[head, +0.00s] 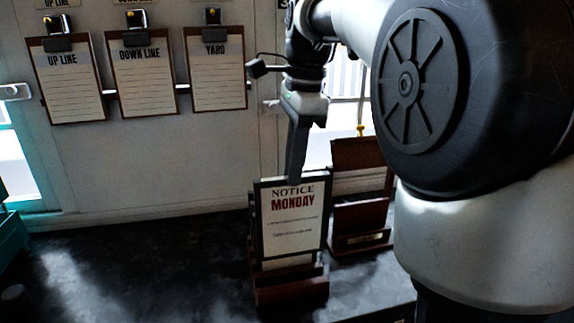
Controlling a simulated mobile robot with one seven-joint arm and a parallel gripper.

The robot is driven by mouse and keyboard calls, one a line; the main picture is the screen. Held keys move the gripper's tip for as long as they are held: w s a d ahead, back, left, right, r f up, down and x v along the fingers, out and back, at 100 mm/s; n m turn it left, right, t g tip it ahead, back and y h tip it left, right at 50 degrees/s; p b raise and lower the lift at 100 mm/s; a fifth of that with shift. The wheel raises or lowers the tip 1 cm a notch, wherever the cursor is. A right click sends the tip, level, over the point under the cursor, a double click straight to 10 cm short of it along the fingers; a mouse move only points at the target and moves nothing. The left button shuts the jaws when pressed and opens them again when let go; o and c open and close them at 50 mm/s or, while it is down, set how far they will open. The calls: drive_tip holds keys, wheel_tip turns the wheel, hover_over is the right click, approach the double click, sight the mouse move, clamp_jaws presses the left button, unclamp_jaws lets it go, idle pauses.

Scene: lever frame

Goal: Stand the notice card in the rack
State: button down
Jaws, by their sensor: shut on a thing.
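The notice card (291,222) is a white sheet in a dark frame, reading "NOTICE MONDAY", and it faces me nearly upright. My gripper (295,178) comes down from above and is shut on the card's top edge. A dark reddish wooden rack (291,292) stands on the dark counter directly below and around the card's lower end. The card's bottom edge is at or behind the rack's front rail. I cannot tell whether it rests in the slot or hangs just above it.
A second wooden holder (361,215) with a small plate stands just right of the card. Clipboards marked "UP LINE" (65,85), "DOWN LINE" (142,80) and "YARD" (215,80) hang on the wall. My arm blocks the right side. The dark counter (130,265) is mostly clear at left.

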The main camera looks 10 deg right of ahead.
sight(293, 195)
drive_tip(key=shift+f+b, duration=3.1)
drive_tip(key=shift+f, duration=0.05)
drive_tip(key=shift+s, duration=0.2)
drive_tip(key=shift+f, duration=0.2)
drive_tip(key=shift+f+b, duration=1.05)
drive_tip(key=shift+f, duration=0.8)
drive_tip(key=c, duration=1.7)
unclamp_jaws()
